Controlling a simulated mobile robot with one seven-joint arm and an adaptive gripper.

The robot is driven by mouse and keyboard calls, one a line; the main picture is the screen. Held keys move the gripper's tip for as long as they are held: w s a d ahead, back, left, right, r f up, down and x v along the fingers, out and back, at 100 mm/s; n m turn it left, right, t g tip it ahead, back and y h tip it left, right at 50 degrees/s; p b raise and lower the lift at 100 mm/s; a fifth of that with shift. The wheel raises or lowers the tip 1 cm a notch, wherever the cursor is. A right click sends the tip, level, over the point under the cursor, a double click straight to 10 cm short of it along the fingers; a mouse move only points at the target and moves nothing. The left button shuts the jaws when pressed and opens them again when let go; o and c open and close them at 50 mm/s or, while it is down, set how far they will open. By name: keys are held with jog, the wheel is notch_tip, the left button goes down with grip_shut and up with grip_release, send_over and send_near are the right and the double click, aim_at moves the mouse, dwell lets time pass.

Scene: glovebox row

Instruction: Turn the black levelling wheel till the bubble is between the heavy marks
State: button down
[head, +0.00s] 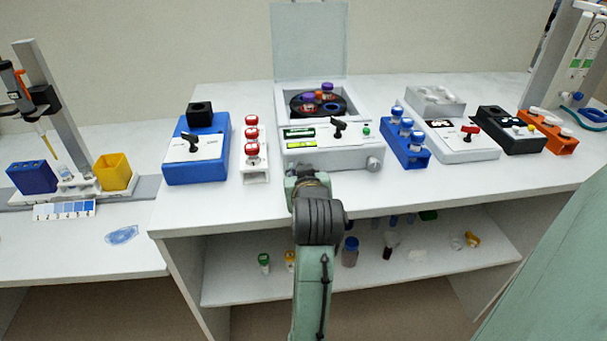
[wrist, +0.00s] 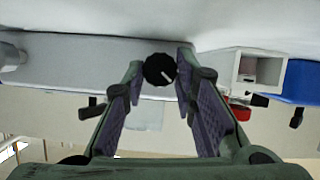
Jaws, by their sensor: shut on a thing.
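The white centrifuge (head: 350,157) stands at the middle of the bench with its lid up. The black levelling wheel (wrist: 160,70), with a white pointer line, sits on its front face in the wrist view. My gripper (wrist: 160,67) is shut on the wheel, with a fingertip on each side of it. In the head view my gripper (head: 306,174) is at the lower left of the centrifuge's front and hides the wheel. The bubble and heavy marks are too small to make out.
A white rack of red-capped tubes (head: 255,172) and a blue device (head: 198,160) stand left of the centrifuge. A blue rack (head: 410,155) stands at its right. A grey round knob (head: 374,163) juts from the centrifuge's front right. Bottles stand on the shelf below.

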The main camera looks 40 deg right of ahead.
jog(key=shift+a+n+h, duration=0.1)
jog(key=shift+n+h, duration=0.3)
jog(key=shift+n, duration=0.3)
jog(key=c, duration=1.6)
grip_release()
jog(key=shift+r, duration=0.1)
notch_tip(320, 180, up, 10)
jog(key=shift+f, duration=0.1)
